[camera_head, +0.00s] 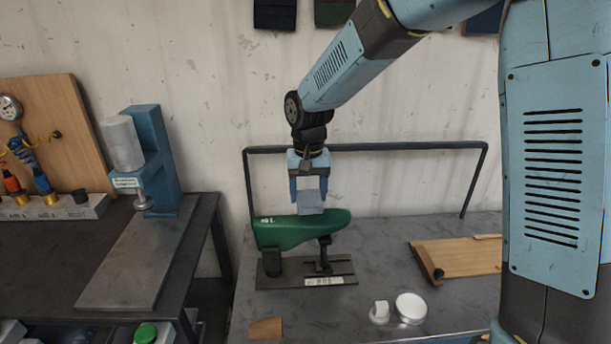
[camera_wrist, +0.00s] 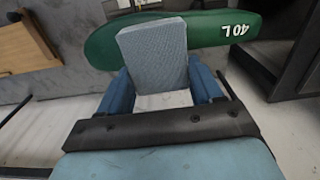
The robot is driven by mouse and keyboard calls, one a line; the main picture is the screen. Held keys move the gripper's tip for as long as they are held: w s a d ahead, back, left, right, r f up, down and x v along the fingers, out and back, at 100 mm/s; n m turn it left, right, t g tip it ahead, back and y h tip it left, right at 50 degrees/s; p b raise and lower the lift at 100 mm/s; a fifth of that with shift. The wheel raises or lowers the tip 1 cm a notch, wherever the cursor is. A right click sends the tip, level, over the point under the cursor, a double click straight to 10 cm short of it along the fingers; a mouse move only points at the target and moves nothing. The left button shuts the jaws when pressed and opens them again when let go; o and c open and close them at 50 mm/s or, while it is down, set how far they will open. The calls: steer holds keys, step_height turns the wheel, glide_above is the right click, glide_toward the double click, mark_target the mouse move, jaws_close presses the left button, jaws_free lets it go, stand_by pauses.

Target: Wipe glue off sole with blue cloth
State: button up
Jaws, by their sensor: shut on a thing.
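A green last marked "40 L" (camera_head: 291,233) is mounted on a dark metal stand (camera_head: 338,268) on the right-hand bench. My gripper (camera_head: 309,190) is just above the last, pointing down, and is shut on a grey-blue cloth block (camera_head: 311,203). In the wrist view the cloth block (camera_wrist: 154,52) sits between the two blue fingers and overlaps the green last (camera_wrist: 205,30) behind it. I cannot tell whether the cloth touches the last. No separate sole and no glue can be made out.
A dark rail (camera_head: 400,146) runs behind the last. A wooden board (camera_head: 462,257) lies to the right. A round white tin (camera_head: 410,308) and a small white item (camera_head: 380,312) stand in front. A leather scrap (camera_head: 266,328) lies near the front. A blue press (camera_head: 152,160) stands on the left bench.

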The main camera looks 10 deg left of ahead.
steer(key=shift+r, duration=2.3)
